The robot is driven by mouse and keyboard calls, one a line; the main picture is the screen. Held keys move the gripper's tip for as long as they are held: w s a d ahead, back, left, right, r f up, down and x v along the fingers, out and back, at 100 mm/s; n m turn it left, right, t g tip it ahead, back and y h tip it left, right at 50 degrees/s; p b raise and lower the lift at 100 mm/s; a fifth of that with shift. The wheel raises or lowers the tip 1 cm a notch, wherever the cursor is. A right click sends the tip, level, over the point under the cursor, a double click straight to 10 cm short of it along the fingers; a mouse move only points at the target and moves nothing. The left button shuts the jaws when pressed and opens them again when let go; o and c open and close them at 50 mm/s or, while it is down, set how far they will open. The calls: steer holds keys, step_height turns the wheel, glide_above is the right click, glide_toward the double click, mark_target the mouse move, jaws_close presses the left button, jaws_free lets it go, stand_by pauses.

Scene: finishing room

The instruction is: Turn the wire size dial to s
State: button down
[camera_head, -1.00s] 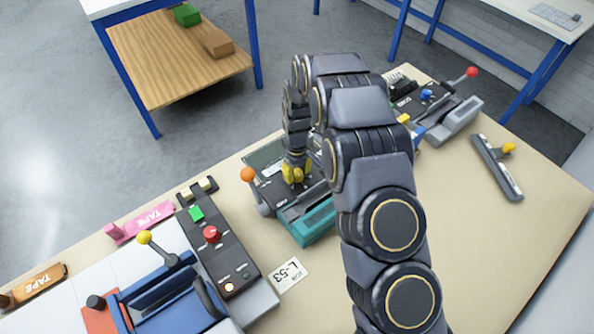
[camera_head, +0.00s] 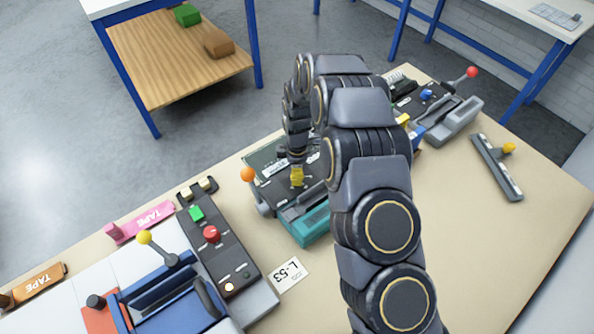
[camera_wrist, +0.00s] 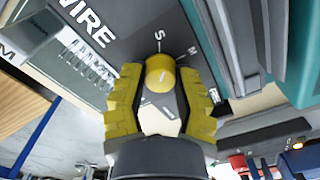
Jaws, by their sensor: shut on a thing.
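The wire size dial (camera_wrist: 160,71) is a yellow round knob on a dark panel with white lettering reading WIRE. The letter S (camera_wrist: 160,34) is above it in the wrist view, and an M (camera_wrist: 192,51) is to the upper right. A short pale mark shows on the knob; I cannot tell which letter it lines up with. My gripper (camera_wrist: 160,98) has yellow ribbed fingertips, one on each side of the knob, shut on it. In the head view my gripper (camera_head: 297,176) is over the teal-edged machine (camera_head: 307,230), and the dial cannot be made out.
A lever with an orange ball (camera_head: 247,174) stands just left of the machine. A dark control box (camera_head: 228,262) with a red knob and a blue press (camera_head: 170,298) are further left. A grey machine with a red-ball lever (camera_head: 471,72) is at right. The table's right front is clear.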

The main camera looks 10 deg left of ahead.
steer(key=shift+d+f+n, duration=0.1)
steer(key=shift+n, duration=0.8)
steer(key=c, duration=0.7)
jaws_free()
steer(key=shift+o, duration=0.2)
step_height(320, 180, up, 12)
